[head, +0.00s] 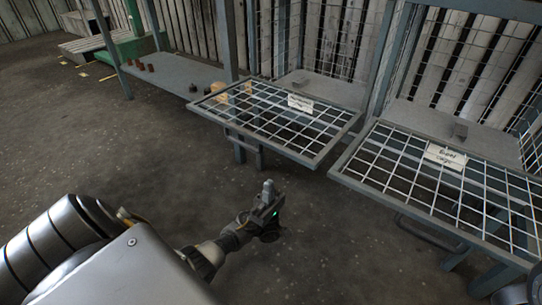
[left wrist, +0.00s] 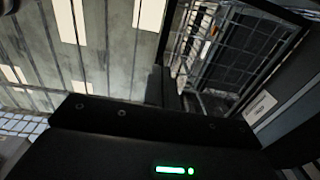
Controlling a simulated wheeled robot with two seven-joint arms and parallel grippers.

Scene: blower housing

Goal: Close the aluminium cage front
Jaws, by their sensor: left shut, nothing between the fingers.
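Two mesh cage fronts are folded down and stand out roughly level from their cages. The left mesh front (head: 262,131) has a white label (head: 300,103) too small to read surely. The right mesh front (head: 400,187) has a label (head: 446,155), also blurred. I cannot tell for certain which one is the aluminium cage's. My left gripper (head: 268,187) is shut and empty, in front of and below the left front, apart from both. In the left wrist view, wire mesh (left wrist: 240,50) and a white label (left wrist: 262,107) show beyond the dark gripper body.
A grey shelf (head: 178,78) with small brown items stands at the back left, near a green object (head: 128,45). A grey post (head: 228,40) rises beside the left cage. Small blocks lie inside the cages. The floor (head: 120,150) at left is clear.

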